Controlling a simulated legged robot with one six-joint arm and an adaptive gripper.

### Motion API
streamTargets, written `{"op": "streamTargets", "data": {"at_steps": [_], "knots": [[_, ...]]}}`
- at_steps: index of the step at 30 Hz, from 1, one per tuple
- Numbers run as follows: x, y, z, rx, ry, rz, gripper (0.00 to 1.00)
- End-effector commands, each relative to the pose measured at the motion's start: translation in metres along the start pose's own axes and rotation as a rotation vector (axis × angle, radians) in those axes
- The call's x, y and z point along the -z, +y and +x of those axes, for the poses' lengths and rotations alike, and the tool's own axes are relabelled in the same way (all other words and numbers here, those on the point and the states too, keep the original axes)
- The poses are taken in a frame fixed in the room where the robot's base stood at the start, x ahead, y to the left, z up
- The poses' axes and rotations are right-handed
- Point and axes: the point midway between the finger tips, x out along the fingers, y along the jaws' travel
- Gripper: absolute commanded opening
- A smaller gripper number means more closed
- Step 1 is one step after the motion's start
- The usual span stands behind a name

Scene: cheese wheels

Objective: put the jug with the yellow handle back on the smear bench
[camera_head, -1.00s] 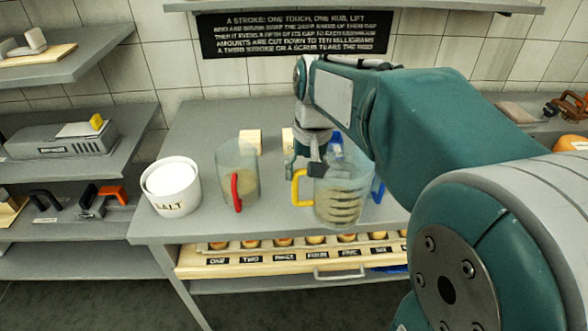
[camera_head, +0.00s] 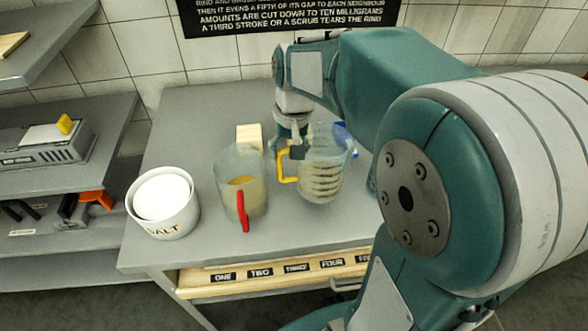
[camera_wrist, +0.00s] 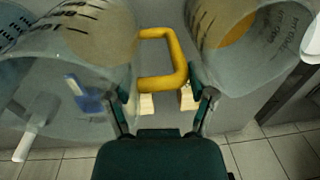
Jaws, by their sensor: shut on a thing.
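The clear measuring jug with the yellow handle (camera_head: 322,172) is at the smear bench (camera_head: 270,256), right of the jug with the red handle (camera_head: 240,182). It has dark markings on its wall. My gripper (camera_head: 291,151) is shut on its yellow handle; in the wrist view the handle (camera_wrist: 178,58) lies between my fingers (camera_wrist: 162,98). The jug looks upright, over or on the bench top; I cannot tell whether its base touches. The wrist view shows the held jug (camera_wrist: 95,30) at left and another jug (camera_wrist: 245,60) at right.
A white salt tub (camera_head: 163,204) stands at the bench's left end. A pale block (camera_head: 249,136) lies behind the red-handled jug. Something blue (camera_head: 347,140) shows behind the held jug. A labelled drawer (camera_head: 260,281) is below the bench front. Shelves (camera_head: 60,160) stand left.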

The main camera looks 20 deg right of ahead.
Motion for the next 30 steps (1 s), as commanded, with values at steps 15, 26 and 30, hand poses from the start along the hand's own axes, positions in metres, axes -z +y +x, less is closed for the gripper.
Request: {"op": "streamTargets", "data": {"at_steps": [15,26,30], "knots": [[0.0,0.004,0.047,0.001,0.003,0.0,0.11],[0.0,0.004,0.049,0.001,0.001,0.0,1.0],[0.0,0.004,0.049,0.001,0.001,0.0,1.0]]}}
